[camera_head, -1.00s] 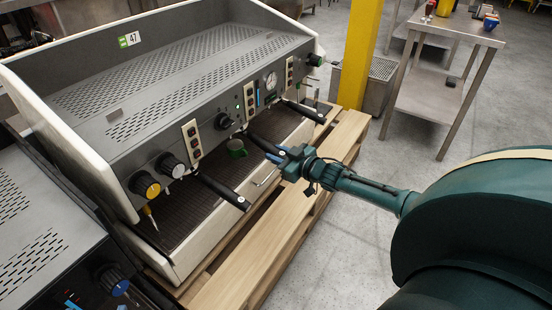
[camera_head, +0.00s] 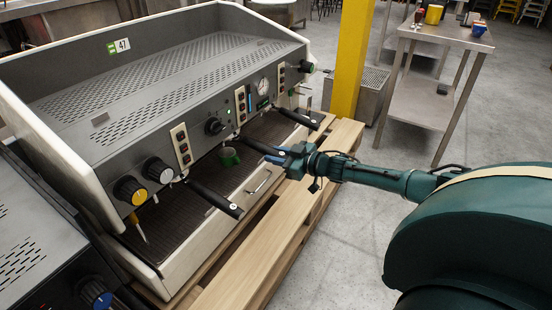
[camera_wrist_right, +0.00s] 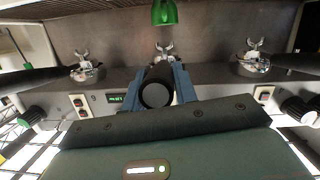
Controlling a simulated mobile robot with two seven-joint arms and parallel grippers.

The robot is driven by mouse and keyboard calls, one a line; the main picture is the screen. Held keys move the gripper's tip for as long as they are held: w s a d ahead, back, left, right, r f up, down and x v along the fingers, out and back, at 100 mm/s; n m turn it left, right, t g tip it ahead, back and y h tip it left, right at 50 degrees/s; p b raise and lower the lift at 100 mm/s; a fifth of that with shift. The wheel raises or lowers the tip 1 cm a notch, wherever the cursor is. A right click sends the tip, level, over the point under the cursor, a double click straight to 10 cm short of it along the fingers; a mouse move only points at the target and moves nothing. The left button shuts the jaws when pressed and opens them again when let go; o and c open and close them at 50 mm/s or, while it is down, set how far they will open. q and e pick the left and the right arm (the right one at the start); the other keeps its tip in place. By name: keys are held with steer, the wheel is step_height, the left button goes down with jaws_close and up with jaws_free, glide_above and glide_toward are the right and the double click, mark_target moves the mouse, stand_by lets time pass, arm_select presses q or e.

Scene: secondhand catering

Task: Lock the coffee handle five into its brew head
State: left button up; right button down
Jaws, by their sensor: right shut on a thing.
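The coffee handle (camera_head: 260,147) is the middle of the black handles at the front of the espresso machine (camera_head: 185,90). My right gripper (camera_head: 280,156) is shut on its outer end. In the right wrist view, the blue fingers (camera_wrist_right: 160,88) stand on both sides of the round black handle end (camera_wrist_right: 156,95). A spout (camera_wrist_right: 163,48) shows beyond it, under the machine. The brew head itself is hidden, so I cannot tell how the handle sits in it. My left gripper is not in view.
Two other handles stick out, one on the left (camera_head: 214,198) and one on the right (camera_head: 298,118). A green cup (camera_head: 229,157) stands on the drip tray (camera_head: 185,215). A wooden pallet (camera_head: 250,250) lies below. A yellow post (camera_head: 355,60) and steel table (camera_head: 440,38) stand behind.

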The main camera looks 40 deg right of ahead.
steer(key=shift+r, duration=0.15)
steer(key=c, duration=1.3)
jaws_free()
steer(key=shift+o, duration=1.4)
steer(key=shift+s+f, duration=0.1)
steer(key=shift+f, duration=0.2)
steer(key=shift+s+r, duration=0.1)
steer(key=shift+s, duration=0.15)
arm_select(q)
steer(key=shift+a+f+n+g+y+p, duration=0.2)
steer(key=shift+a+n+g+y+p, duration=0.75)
steer(key=shift+p, duration=1.65)
arm_select(e)
steer(key=v, duration=1.2)
steer(key=shift+s+r, duration=0.2)
steer(key=shift+s, duration=0.05)
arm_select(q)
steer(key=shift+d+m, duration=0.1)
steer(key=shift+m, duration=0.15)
arm_select(e)
steer(key=shift+d, duration=0.1)
